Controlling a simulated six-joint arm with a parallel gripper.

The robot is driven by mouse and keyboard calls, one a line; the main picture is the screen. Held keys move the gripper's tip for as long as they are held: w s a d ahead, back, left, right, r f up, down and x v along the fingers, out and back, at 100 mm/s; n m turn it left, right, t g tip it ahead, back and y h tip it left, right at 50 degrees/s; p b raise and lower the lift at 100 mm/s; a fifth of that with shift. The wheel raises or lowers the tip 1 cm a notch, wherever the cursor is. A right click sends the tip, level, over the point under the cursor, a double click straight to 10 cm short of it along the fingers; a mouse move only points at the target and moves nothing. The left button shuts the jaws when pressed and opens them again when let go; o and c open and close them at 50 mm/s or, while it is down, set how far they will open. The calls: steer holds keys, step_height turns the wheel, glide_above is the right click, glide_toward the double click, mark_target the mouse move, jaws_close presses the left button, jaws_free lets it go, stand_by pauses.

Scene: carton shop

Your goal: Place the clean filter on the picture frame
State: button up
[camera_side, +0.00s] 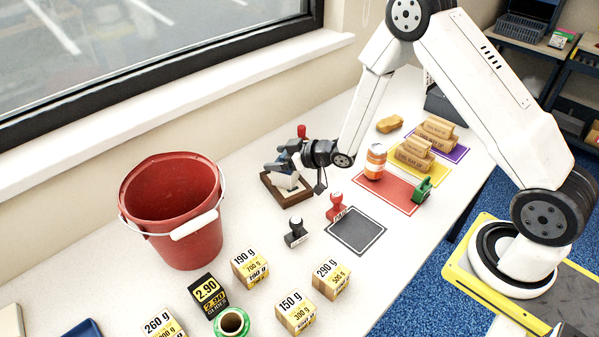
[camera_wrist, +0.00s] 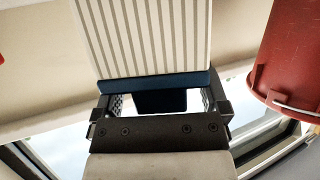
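The clean filter (camera_wrist: 150,40) fills the top of the wrist view, with pale grey-striped pleats, a blue edge and a dark blue grip part below it. In the side view its white body (camera_side: 286,181) stands over the brown wooden picture frame (camera_side: 283,202), seemingly resting on it; my gripper hides part of the contact. My gripper (camera_side: 279,163) is low, right at the filter. In the wrist view my gripper's fingers (camera_wrist: 162,103) are apart on both sides of the dark blue part, with bright gaps showing between.
A red bucket (camera_side: 172,212) stands left of the frame. Black (camera_side: 296,233) and red (camera_side: 337,207) stamps stand close by, near a dark mat (camera_side: 355,232). An orange-labelled jar (camera_side: 375,162) stands on a red mat (camera_side: 392,192). Several price cubes (camera_side: 296,312) occupy the front.

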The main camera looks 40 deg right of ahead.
steer(key=shift+r, duration=0.15)
steer(key=shift+v, duration=0.9)
steer(key=r, duration=0.4)
steer(key=s+r, duration=0.1)
steer(key=r, duration=0.1)
steer(key=shift+d, duration=0.2)
steer(key=shift+r, duration=0.7)
steer(key=s+d+m+g+h, duration=0.1)
steer(key=s+m+g+h, duration=0.3)
steer(key=s, duration=1.8)
steer(key=g+h, duration=0.1)
steer(key=g, duration=0.4)
steer(key=shift+d+r+m+g, duration=0.3)
steer(key=shift+r+g, duration=0.1)
